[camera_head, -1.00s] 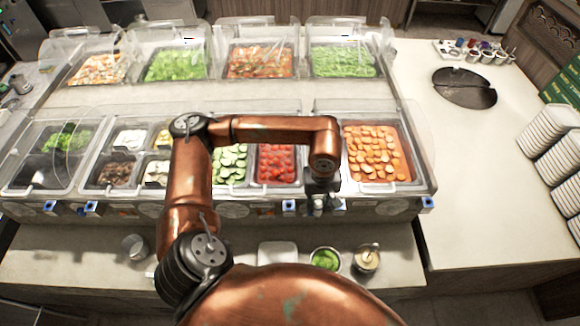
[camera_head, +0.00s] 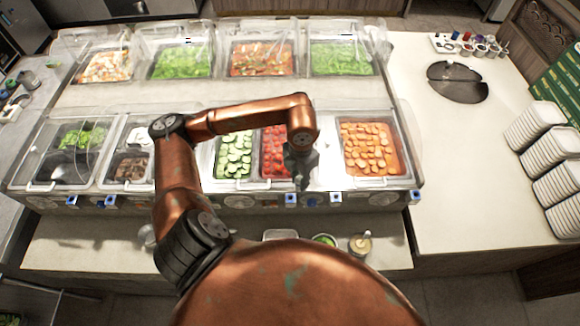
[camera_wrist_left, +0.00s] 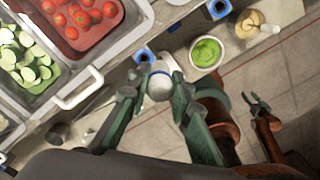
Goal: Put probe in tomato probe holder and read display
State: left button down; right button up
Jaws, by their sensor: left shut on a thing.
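My left gripper (camera_head: 299,178) hangs over the front edge of the salad bar, just right of the tomato pan (camera_head: 274,152). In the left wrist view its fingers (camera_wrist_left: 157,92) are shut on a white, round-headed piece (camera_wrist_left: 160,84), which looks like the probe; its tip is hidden. A blue holder (camera_wrist_left: 143,56) on the bar's front shows just beyond the fingers, by the tomato pan's corner. It appears in the head view as a blue block (camera_head: 291,199). My right gripper (camera_wrist_left: 256,103) shows in the left wrist view, low over the floor, with its fingers apart. No display can be read.
Cucumbers (camera_head: 235,155) lie left of the tomatoes and carrots (camera_head: 368,147) right of them. Other blue blocks (camera_head: 336,199) line the bar's front. The right counter has open room.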

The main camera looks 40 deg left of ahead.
pick_arm(q)
jog(key=shift+s+a+r+n+p, duration=0.65)
jog(key=shift+a+r+n+p, duration=0.8)
jog(key=shift+n, duration=3.55)
jog(key=shift+f+b, duration=1.3)
jog(key=shift+f, duration=1.3)
pick_arm(e)
jog(key=shift+w+d+r, duration=0.15)
jog(key=shift+w+r, duration=0.2)
jog(key=shift+r, duration=0.2)
pick_arm(q)
jog(key=shift+b, duration=0.3)
pick_arm(e)
jog(key=shift+f, duration=0.3)
pick_arm(q)
jog(key=shift+f+b, duration=0.35)
jog(key=shift+b, duration=0.1)
pick_arm(e)
jog(key=shift+f, duration=0.45)
pick_arm(q)
jog(key=shift+f+b, duration=2.2)
jog(key=shift+f, duration=0.3)
pick_arm(e)
jog(key=shift+f, duration=2.25)
